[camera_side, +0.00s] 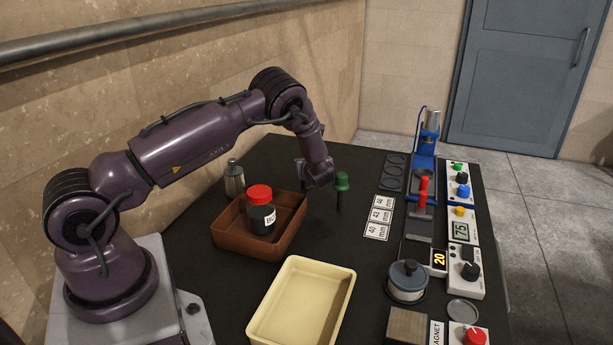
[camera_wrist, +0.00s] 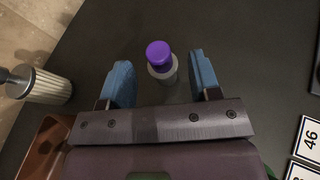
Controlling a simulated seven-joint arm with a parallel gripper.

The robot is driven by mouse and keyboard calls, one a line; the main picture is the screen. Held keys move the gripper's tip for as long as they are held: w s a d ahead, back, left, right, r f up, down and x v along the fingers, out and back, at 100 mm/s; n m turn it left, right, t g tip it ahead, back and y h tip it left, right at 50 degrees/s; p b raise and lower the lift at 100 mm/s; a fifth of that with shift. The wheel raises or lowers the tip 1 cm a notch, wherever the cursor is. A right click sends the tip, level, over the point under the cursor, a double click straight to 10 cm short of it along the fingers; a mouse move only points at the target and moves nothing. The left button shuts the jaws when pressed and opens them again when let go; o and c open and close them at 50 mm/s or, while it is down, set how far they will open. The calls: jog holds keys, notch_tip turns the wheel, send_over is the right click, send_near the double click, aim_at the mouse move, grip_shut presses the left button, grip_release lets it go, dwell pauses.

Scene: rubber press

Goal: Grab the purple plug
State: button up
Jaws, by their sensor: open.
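The purple plug (camera_wrist: 159,53) shows in the wrist view as a round purple top on a grey cylindrical body, against the dark table top. My gripper (camera_wrist: 161,72) is open, with one blue finger on each side of the plug in the picture. Bare gaps show between the plug and both fingers. I cannot tell how far the fingertips are above or short of it. In the side view my gripper (camera_side: 318,174) hangs over the far part of the table behind the brown tray. The plug is not visible there.
A brown tray (camera_side: 228,241) holds a red-lidded black jar (camera_side: 261,210). A ribbed metal container (camera_side: 234,180) stands behind it. A green-topped item (camera_side: 342,182) is right beside my gripper. A cream tray (camera_side: 300,300) is in front; number cards (camera_side: 378,217) and a blue press (camera_side: 425,150) are right.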

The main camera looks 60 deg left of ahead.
jog(key=shift+x, duration=2.75)
jog(key=shift+s+a+r, duration=0.1)
jog(key=c, duration=1)
